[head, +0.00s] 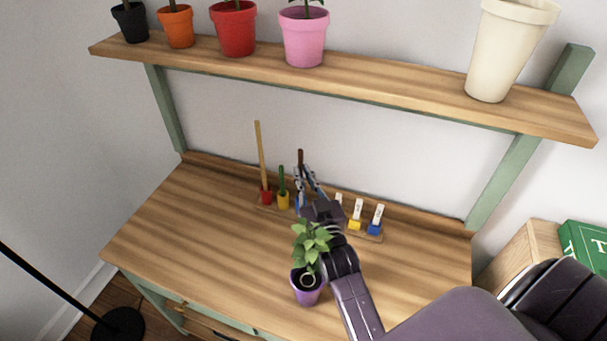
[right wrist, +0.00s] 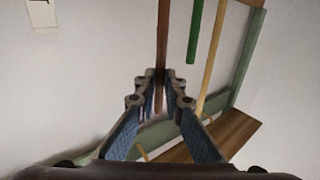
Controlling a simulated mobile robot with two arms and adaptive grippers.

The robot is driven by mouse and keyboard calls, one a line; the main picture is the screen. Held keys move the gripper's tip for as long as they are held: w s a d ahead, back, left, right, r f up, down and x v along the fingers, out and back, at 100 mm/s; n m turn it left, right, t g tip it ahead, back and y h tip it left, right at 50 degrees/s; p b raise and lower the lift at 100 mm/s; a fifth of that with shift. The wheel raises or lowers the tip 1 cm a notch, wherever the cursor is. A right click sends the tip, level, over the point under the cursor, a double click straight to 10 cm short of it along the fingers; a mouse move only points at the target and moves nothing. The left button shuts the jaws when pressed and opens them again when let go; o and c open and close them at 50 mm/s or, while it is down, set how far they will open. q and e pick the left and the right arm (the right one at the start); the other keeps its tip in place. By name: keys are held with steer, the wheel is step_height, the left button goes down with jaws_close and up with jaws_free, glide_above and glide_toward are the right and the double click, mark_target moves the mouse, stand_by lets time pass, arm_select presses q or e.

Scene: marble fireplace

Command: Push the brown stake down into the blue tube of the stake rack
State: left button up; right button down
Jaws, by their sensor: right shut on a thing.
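The brown stake (head: 301,156) stands about upright at the stake rack, and its top shows above my right gripper (head: 307,184). My right gripper is shut on the brown stake. In the right wrist view the brown stake (right wrist: 163,40) runs up between the fingertips. The blue tube (head: 299,204) shows only in part behind the gripper, so how deep the stake sits is hidden. In the rack (head: 268,207), a tall tan stake (head: 261,155) stands in a red tube (head: 266,196). A short green stake (head: 282,179) stands in a yellow tube (head: 283,201). My left gripper is out of view.
A plant in a purple pot (head: 306,291) stands in front of the rack, close beside my right arm. White tags with yellow and blue bases (head: 375,229) stand at the rack's right. A shelf (head: 400,91) with several pots hangs above. The left tabletop (head: 190,225) is clear.

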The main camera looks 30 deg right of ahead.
steer(key=shift+f, duration=0.2)
steer(key=c, duration=2)
jaws_free()
steer(key=shift+o, duration=0.2)
step_height(320, 180, up, 10)
